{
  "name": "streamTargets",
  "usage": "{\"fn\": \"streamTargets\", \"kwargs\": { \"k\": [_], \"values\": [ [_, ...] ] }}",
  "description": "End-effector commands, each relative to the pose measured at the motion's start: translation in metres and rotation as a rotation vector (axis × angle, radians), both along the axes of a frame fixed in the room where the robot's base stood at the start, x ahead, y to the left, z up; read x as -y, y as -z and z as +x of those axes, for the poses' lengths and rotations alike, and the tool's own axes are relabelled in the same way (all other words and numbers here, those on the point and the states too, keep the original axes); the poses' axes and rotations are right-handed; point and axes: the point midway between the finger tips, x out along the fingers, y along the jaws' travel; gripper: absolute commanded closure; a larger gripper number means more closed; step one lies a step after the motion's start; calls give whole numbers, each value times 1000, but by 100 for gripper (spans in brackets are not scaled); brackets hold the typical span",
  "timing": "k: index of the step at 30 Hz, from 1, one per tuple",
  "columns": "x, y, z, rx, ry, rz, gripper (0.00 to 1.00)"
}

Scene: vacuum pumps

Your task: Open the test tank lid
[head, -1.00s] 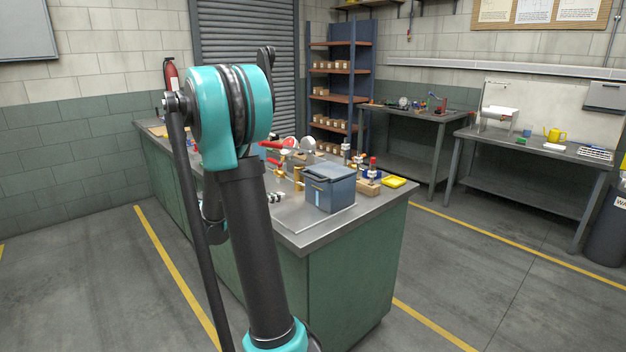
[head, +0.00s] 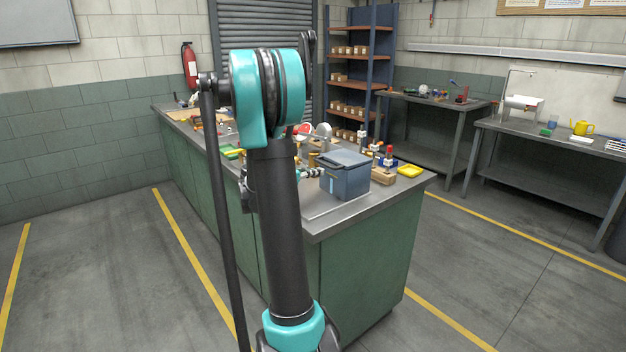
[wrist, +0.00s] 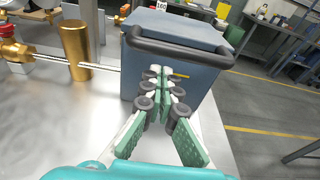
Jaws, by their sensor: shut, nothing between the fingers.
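The test tank (head: 345,181) is a blue-grey box near the right end of the green bench. Its lid (head: 343,158) lies down on top and looks closed. In the wrist view the tank (wrist: 207,85) is straight ahead, with the lid (wrist: 180,28) and a dark bar handle (wrist: 178,48) along its near upper edge. My gripper (wrist: 163,72) has its fingers together and empty, in front of the tank's near face and below the handle. I cannot tell whether the fingertips touch the tank. In the head view my arm hides part of the bench, and the gripper is mostly hidden.
A brass cylinder (wrist: 76,50) with a thin pipe stands left of the tank. Bare metal bench top (wrist: 60,130) lies in front and to the left.

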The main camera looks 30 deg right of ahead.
Motion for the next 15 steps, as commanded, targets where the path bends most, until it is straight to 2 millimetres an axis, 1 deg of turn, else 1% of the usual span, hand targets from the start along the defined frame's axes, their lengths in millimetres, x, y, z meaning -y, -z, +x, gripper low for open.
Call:
{"fn": "streamTargets", "kwargs": {
  "k": [3, 6, 15],
  "values": [
    [-2, -9, 0, 0, 0, 0, 100],
    [-2, -12, 0, 0, 0, 0, 100],
    [-2, -12, 0, 0, 0, 0, 100]
  ]
}}
